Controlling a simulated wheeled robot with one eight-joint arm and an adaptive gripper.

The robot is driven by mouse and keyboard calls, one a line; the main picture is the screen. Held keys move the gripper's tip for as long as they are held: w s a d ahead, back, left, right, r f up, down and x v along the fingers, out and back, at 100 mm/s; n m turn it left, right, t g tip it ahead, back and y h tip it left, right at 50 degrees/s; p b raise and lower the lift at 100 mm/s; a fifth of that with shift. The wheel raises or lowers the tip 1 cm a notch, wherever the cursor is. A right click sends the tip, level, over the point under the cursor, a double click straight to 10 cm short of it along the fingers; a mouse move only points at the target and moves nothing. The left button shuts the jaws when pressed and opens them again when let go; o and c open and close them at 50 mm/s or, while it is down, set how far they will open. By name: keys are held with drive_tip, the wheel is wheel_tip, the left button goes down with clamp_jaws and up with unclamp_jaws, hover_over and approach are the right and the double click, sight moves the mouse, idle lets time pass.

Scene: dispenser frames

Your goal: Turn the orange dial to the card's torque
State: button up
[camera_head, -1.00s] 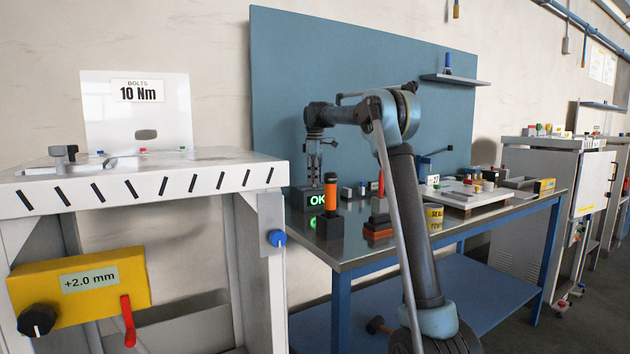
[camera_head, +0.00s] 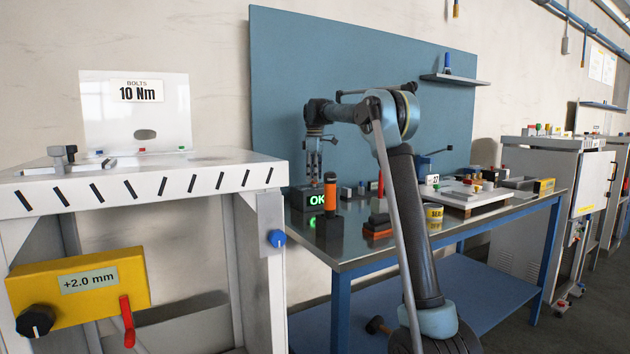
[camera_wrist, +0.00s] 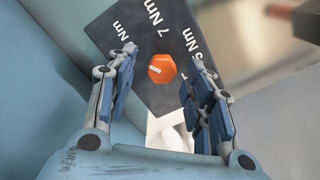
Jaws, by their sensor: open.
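The orange dial (camera_wrist: 162,69) sits on a dark plate (camera_wrist: 148,98) printed with white torque labels. "7 Nm" is readable; the labels to its left and right are partly cut off or covered. A white mark on the dial points toward the left of the wrist picture. My gripper (camera_wrist: 163,54) is open, with one finger on each side of the dial and gaps to both. The card (camera_head: 138,91) reads "BOLTS 10 Nm". In the head view my gripper (camera_head: 313,172) points down above the dark box with a green "OK" (camera_head: 317,199); the dial cannot be made out there.
An orange and black upright tool (camera_head: 330,195) stands close by the box on the blue bench (camera_head: 372,250). A yellow tape roll (camera_head: 434,213) and a tray of small parts (camera_head: 470,190) lie further right. A blue panel (camera_head: 290,80) rises behind.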

wheel_tip(320, 180, up, 11)
drive_tip(key=shift+f, duration=0.15)
idle(0.4)
drive_tip(key=shift+d, duration=0.1)
